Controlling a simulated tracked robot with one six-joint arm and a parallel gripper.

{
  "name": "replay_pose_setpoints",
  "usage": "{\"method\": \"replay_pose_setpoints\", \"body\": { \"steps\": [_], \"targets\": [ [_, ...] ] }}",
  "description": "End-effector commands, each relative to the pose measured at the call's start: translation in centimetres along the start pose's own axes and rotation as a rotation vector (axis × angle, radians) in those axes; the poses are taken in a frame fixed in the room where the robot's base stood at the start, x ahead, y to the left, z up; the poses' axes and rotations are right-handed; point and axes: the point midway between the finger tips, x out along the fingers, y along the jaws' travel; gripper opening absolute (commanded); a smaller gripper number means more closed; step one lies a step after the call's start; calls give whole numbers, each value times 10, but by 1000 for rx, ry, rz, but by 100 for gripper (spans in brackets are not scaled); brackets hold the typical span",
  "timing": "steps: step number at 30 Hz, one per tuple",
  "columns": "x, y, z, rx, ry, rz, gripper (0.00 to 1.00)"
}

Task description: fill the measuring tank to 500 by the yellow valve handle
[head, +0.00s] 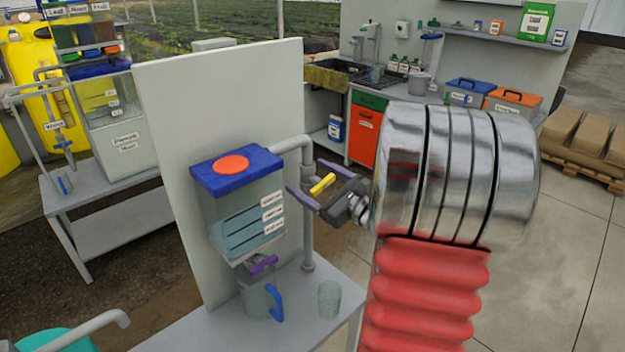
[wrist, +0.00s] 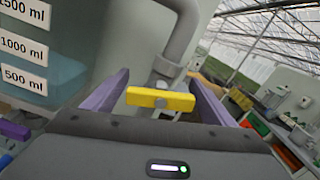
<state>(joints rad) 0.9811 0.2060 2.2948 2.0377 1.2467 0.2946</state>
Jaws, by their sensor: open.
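The measuring tank (head: 212,212) is clear, with a blue lid and an orange disc, on a pale upright panel. Its labels read 1500, 1000 and 500 ml in the wrist view (wrist: 22,78). Bluish liquid shows inside, but I cannot read its level exactly. The yellow valve handle (head: 322,185) is on the grey pipe right of the tank. In the wrist view the yellow handle (wrist: 160,99) lies crosswise between my purple fingers. My gripper (head: 306,177) is open around it, with small gaps at both ends. My arm hides part of the view to the right.
A purple handle (head: 263,264) sits under the tank, above a jug (head: 256,301) with a blue handle. A clear beaker (head: 329,298) stands on the bench (head: 215,330) to the right. The grey pipe (head: 308,235) runs down to the bench near my gripper.

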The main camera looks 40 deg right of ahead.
Motion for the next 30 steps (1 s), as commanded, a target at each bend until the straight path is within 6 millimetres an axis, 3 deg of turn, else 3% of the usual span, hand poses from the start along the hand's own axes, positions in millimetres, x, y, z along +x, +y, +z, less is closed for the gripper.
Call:
{"method": "replay_pose_setpoints", "body": {
  "steps": [2,19,30],
  "targets": [
    [0,0,0,0,0,0,77],
    [0,0,0,0,0,0,37],
    [0,1,0,101,0,1,37]
  ]
}}
